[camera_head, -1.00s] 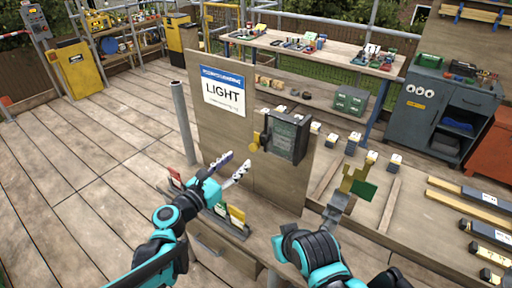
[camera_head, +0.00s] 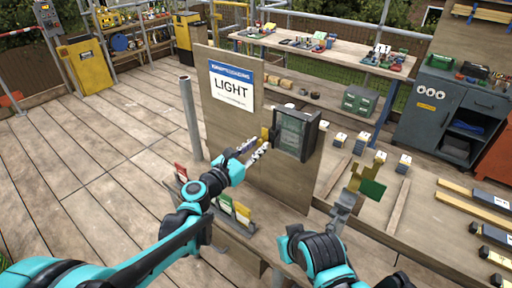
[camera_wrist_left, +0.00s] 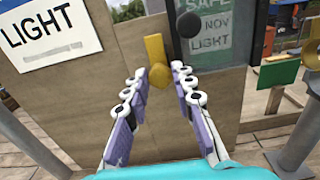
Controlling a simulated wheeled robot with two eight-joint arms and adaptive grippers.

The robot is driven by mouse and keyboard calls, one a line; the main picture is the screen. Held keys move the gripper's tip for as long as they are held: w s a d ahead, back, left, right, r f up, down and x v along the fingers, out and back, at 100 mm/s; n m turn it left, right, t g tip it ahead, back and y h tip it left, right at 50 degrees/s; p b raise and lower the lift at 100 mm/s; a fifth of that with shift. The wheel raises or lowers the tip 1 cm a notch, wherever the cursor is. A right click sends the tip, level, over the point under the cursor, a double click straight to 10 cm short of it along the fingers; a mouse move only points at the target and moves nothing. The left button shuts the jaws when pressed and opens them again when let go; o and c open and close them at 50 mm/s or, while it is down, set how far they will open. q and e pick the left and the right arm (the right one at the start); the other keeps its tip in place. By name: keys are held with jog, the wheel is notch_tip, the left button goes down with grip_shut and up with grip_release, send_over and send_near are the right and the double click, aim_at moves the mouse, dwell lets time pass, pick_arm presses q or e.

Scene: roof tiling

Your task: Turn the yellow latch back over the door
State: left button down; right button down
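The yellow latch (camera_head: 265,133) is on the upright wooden board, at the left edge of the dark-framed door (camera_head: 297,134). A dark round knob (camera_wrist_left: 189,25) is on the door's left side. My left gripper (camera_head: 256,148) is open just in front of the latch.
A LIGHT sign (camera_head: 232,86) is on the board, left of the latch. A grey post (camera_head: 191,118) stands at the board's left. A yellow bracket with a green plate (camera_head: 372,189) is to the right. Coloured cards (camera_head: 242,210) stand in a rack below.

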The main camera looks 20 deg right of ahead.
pick_arm(q)
jog(key=shift+m, duration=0.4)
jog(key=m, duration=0.3)
jog(key=shift+m, duration=0.4)
jog(key=m, duration=0.4)
jog(key=shift+s+m, duration=0.1)
jog(key=shift+m, duration=0.2)
jog(key=m, duration=0.4)
jog(key=shift+d+f, duration=0.1)
jog(key=m, duration=0.4)
jog(key=shift+f+m, duration=0.1)
jog(key=shift+m, duration=0.2)
jog(key=c, duration=1.3)
grip_release()
jog(key=shift+o, duration=0.2)
